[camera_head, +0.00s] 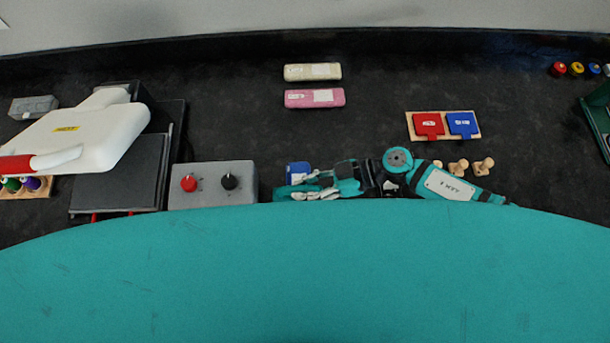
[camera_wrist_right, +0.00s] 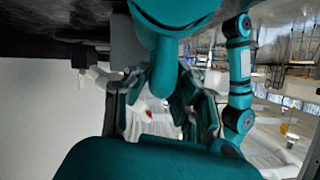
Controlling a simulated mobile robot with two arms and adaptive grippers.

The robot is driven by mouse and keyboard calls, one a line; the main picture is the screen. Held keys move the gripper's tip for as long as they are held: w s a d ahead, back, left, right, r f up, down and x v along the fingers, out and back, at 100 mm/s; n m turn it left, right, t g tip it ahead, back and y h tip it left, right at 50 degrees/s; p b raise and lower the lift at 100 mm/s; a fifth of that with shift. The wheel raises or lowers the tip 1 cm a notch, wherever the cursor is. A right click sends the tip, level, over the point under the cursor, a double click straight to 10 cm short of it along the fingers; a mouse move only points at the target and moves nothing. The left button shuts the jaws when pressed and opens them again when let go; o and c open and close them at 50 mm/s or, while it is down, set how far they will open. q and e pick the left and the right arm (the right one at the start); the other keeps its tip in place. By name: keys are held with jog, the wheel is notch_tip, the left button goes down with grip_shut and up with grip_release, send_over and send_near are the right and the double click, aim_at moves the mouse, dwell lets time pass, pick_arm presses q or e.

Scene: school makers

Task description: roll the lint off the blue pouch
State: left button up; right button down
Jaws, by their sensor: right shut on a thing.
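The blue pouch (camera_head: 298,168) lies on the dark worktop at the middle, just right of the grey control box. Only its upper part with a bit of a white label shows; my right gripper hides the rest. My right gripper (camera_head: 312,187) is low over or against the pouch's near side; I cannot tell whether it touches. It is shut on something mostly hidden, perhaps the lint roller. In the right wrist view its fingers (camera_wrist_right: 158,100) show, with a pale shape between them that I cannot make out. Lint is too small to see. My left gripper is not in view.
A pink pouch (camera_head: 314,98) and a cream pouch (camera_head: 312,72) lie behind. A grey box (camera_head: 213,185) with two knobs and a white-topped press (camera_head: 95,135) stand left. A wooden board (camera_head: 443,137) with red and blue pieces and several wooden pegs (camera_head: 484,166) are right.

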jog(key=shift+s+p, duration=1.45)
jog(key=shift+s, duration=1.15)
jog(key=shift+w+b, duration=0.35)
jog(key=shift+w, duration=3.4)
jog(key=shift+w+b, duration=1.15)
jog(key=shift+w, duration=2.6)
notch_tip(320, 180, up, 7)
jog(key=p, duration=0.7)
